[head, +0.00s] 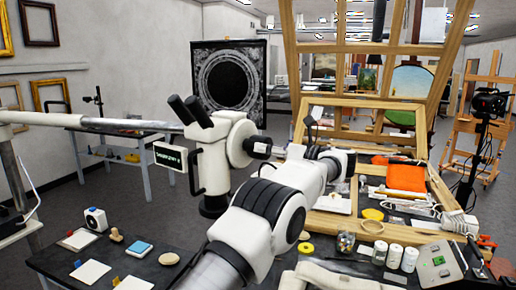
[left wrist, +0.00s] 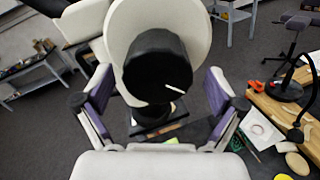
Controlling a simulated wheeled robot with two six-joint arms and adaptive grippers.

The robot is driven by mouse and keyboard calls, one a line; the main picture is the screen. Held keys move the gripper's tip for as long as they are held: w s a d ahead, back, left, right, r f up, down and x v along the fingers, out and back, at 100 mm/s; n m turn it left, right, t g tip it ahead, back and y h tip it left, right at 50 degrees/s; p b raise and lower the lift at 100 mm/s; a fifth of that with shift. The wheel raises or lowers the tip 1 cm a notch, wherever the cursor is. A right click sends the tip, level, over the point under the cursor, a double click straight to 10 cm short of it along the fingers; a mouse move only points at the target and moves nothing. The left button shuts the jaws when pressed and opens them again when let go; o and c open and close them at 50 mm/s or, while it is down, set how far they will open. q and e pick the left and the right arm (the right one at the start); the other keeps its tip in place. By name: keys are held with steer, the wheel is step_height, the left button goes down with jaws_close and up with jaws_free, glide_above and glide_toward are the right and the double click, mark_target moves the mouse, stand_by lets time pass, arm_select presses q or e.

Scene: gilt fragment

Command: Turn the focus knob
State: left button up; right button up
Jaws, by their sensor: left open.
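The microscope (head: 212,145) hangs on a boom at left of centre in the head view, with two dark eyepieces pointing up left. Its focus knob (left wrist: 155,68) is a black cylinder with a white mark, in front of a round white housing (left wrist: 121,25) in the left wrist view. My left gripper (left wrist: 160,88) is open, its two fingers on either side of the knob, with visible gaps and no clear contact. In the head view my left arm hides most of this gripper. My right gripper is not in view.
A small display sign (head: 170,156) hangs beside the microscope. A dark table (head: 125,268) with small tiles lies below left. The right bench holds jars (head: 394,257), an orange cloth (head: 405,178) and a wooden frame. A boom pole (head: 90,121) crosses at left.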

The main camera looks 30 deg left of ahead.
arm_select(q)
steer(key=d, duration=0.8)
steer(key=shift+f, duration=0.1)
stand_by(1.6)
